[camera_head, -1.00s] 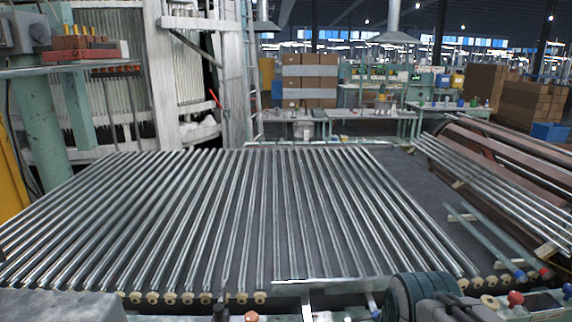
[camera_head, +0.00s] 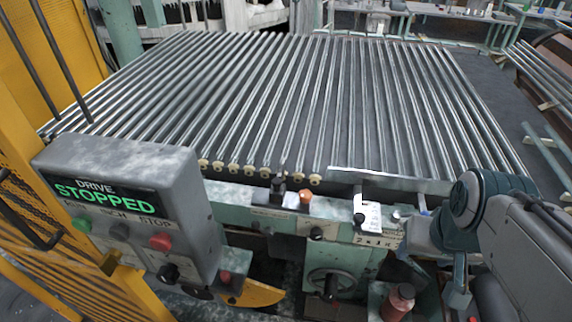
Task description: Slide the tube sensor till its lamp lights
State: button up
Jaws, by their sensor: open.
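A small black fitting (camera_head: 279,186) stands on the green front rail (camera_head: 240,198) beside an orange knob (camera_head: 305,198). A white piece with dark marks (camera_head: 368,215) sits farther right on the same rail. I cannot tell which of these is the tube sensor, and I see no lit lamp on them. My arm shows at the lower right, folded, with a dark teal joint. My gripper (camera_head: 408,240) seems to be the grey end beside the rail's right part. It is open, apart from the black fitting; its fingers are hard to make out.
A handwheel (camera_head: 332,283) and a red-brown bottle (camera_head: 398,300) are below the rail.

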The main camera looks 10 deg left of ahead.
aim_at(277, 194)
jog(key=k, duration=0.5)
jog(key=u, duration=0.9)
jog(key=i, duration=0.55)
jog(key=z, duration=0.05)
